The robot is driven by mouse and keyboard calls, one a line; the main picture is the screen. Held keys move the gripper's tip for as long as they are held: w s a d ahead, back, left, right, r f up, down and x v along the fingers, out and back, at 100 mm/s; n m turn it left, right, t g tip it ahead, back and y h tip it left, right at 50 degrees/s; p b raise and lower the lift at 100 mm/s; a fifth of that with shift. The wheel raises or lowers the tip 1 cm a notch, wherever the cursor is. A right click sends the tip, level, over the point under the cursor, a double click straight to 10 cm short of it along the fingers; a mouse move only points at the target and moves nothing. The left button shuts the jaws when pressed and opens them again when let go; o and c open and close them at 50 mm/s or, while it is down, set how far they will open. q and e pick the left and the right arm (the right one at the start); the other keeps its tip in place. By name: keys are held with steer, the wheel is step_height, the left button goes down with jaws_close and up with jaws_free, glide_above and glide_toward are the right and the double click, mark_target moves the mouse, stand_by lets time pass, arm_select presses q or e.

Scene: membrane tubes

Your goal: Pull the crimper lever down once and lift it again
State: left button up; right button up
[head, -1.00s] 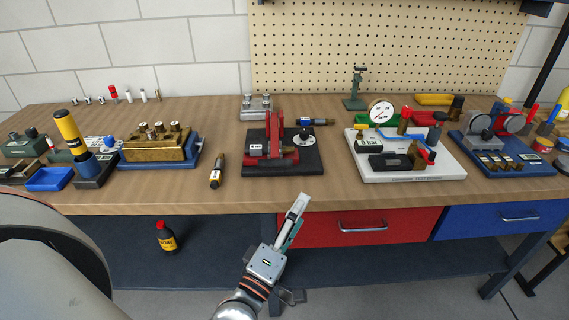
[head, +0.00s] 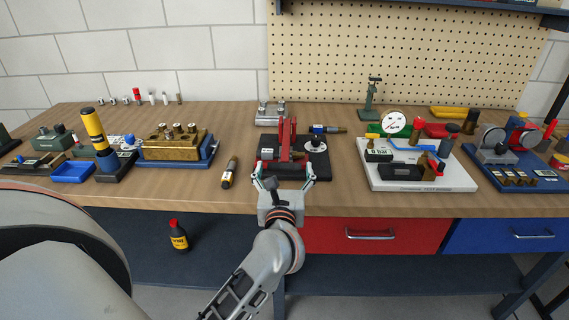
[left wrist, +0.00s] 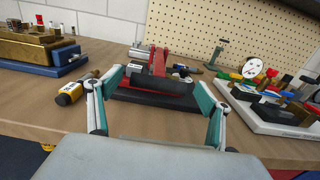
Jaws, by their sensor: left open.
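The crimper has a black base (head: 312,172) and a red lever frame (head: 287,138) that stands up in the head view. In the left wrist view the red lever (left wrist: 158,64) rises behind a dark crossbar (left wrist: 155,92). My left gripper (head: 285,180) is open at the front edge of the crimper base, its two fingers spread to either side. In the left wrist view its fingers (left wrist: 158,112) frame the crimper with nothing between them. The gripper hides part of the crimper's front in the head view. My right gripper is not in view.
A brass block on a blue base (head: 208,160) stands further left. A white gauge board (head: 455,182) stands to the right. Bare bench lies between the crimper and this board.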

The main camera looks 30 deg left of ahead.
arm_select(q)
steer(key=shift+x, duration=1.35)
